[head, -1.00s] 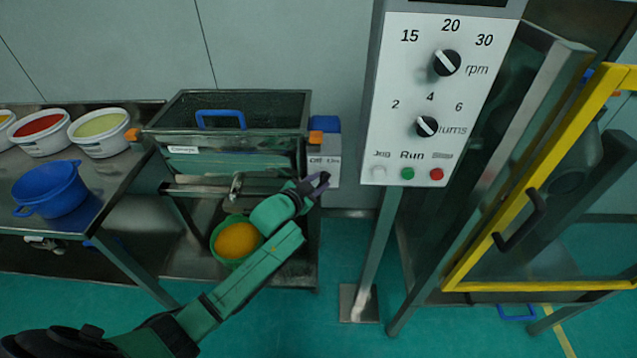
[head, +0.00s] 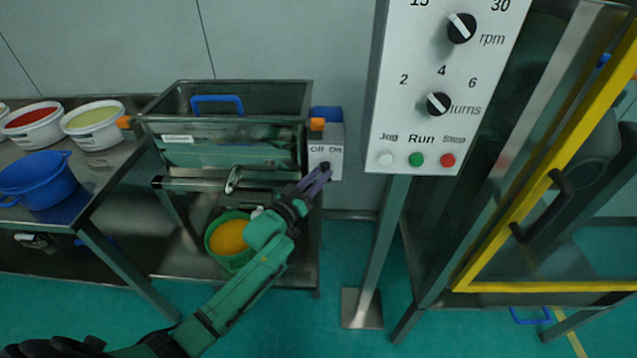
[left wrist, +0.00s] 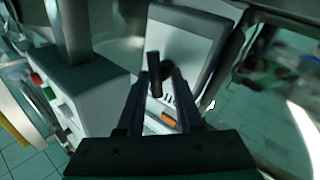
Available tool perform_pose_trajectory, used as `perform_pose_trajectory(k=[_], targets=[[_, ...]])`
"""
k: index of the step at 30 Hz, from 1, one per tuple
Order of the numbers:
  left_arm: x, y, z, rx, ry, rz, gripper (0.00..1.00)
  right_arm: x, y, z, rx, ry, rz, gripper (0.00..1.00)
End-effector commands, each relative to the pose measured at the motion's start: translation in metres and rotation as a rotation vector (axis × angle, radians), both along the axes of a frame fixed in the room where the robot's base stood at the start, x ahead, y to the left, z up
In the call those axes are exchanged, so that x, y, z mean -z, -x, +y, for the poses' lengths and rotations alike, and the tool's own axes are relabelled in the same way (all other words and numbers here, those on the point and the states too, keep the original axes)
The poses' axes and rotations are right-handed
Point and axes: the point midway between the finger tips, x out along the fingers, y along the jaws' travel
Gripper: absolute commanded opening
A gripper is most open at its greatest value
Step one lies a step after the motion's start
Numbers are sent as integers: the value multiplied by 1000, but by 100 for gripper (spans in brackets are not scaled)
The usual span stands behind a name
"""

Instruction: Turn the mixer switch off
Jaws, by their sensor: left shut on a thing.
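The mixer switch is a black knob on a light grey box (head: 335,160) marked Off and On, at the right end of the steel sieve machine. In the left wrist view the dark knob (left wrist: 155,72) stands out from the box face, between my fingertips. My left gripper (head: 321,172) reaches up to the box from below, and its fingers are shut on the knob. The fingers hide part of the knob in the head view, so I cannot tell exactly whether it points to Off or On. My right gripper is not in view.
A control panel (head: 400,120) with dials and Jog, Run and Stop buttons stands on a post to the right. A yellow-framed door (head: 545,165) is farther right. A green bucket (head: 214,252) with orange contents sits below the machine. Tubs and a blue pot (head: 38,180) are left.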

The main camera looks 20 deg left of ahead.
Motion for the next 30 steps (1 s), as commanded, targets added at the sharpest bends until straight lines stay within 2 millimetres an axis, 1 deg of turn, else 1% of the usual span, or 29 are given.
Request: perform_pose_trajectory(k=[1, 9, 15, 27, 28, 29, 30], targets=[[7, 0, -1, 1, 30, -4, 0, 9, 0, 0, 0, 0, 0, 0], [7, 0, -1, 1, 160, -37, 0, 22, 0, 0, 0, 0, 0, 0], [6, 0, -2, 1, 199, -47, 0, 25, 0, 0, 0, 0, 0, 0], [5, 0, -2, 1, 206, -48, 0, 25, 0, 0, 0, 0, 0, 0], [5, 0, -2, 1, 206, -48, 38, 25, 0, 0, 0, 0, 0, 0], [5, 0, -2, 1, 206, -48, 46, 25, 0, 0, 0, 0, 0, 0], [5, 0, -2, 1, 207, -49, 46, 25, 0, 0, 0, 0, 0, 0]])
